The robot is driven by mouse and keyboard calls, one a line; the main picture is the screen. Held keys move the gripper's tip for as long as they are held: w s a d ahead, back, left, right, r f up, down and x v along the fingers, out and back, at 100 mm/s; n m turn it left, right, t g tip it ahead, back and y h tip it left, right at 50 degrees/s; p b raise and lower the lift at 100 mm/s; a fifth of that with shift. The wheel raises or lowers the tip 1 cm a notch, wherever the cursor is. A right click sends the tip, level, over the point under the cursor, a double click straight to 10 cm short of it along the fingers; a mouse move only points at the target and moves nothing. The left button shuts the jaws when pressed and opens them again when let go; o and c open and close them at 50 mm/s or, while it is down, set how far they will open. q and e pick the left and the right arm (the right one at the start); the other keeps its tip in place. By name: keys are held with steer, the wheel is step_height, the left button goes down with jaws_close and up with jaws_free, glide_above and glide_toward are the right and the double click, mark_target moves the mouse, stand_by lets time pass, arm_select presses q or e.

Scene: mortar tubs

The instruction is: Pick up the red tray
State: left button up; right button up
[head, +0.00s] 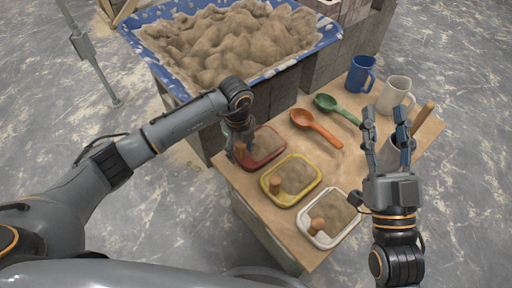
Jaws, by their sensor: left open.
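The red tray (282,152) holds grey-brown mortar and sits at the left end of the row of trays on the wooden tabletop. My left gripper (240,150) is open at the tray's left side, close to a wooden handle there. The gripper hides part of the tray and handle, and I cannot tell whether it touches them. My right gripper (387,142) has its fingers apart over the right part of the table, in front of a grey container with a wooden handle (422,117).
A yellow tray (291,203) and a white tray (352,230) stand beside the red one. Behind lie an orange scoop (316,128) and a green scoop (336,107). A blue mug (361,74) and a cream mug (394,94) stand behind. A blue-rimmed tub (290,64) holds mortar.

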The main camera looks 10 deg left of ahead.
arm_select(q)
steer(key=shift+c, duration=0.2)
jaws_close()
steer(key=shift+r, duration=0.1)
arm_select(e)
steer(key=shift+w, duration=0.1)
